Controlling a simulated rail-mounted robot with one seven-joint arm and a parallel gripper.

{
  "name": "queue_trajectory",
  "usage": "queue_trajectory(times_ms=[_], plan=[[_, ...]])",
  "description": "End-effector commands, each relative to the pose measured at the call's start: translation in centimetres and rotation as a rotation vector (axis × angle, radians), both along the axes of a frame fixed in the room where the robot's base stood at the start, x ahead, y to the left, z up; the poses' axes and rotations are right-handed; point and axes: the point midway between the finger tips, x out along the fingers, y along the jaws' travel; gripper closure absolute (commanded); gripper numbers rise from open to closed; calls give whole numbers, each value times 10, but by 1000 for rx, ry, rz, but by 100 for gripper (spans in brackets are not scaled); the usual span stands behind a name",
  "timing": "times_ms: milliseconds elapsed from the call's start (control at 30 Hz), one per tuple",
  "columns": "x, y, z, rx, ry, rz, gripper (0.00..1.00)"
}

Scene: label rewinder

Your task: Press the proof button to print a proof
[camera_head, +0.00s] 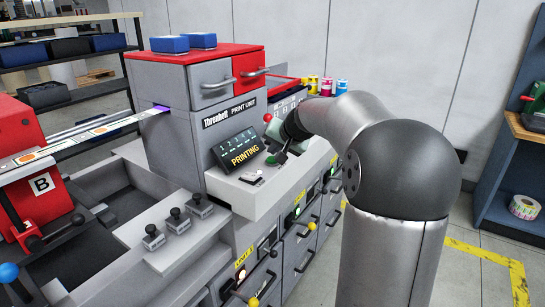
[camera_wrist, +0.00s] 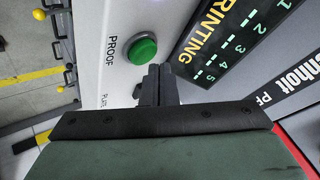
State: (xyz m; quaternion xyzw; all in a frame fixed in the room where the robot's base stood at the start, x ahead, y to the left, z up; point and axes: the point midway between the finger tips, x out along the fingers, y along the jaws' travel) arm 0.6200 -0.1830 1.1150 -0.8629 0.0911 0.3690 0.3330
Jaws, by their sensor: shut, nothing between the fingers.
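The round green button (camera_wrist: 143,50) sits on a light panel beside the word PROOF in the wrist view. My gripper (camera_wrist: 157,70) is shut, with nothing between its fingers. Its fingertips show just below and right of the button in that view; I cannot tell whether they touch it. In the head view, my gripper (camera_head: 271,159) is low over the print unit's front ledge, right of the display (camera_head: 240,149), which reads PRINTING.
A small light box (camera_head: 252,178) is on the ledge. Black-knobbed levers (camera_head: 176,219) stand at the front left. Drawers with yellow knobs lie below the ledge.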

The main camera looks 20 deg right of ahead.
Motion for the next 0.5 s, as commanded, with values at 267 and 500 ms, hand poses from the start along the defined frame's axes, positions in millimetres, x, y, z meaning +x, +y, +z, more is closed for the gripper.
queue_trajectory(times_ms=[267,500], plan=[[0,0,2,-1,-1,0,100],[1,0,13,-2,-2,1,100]])
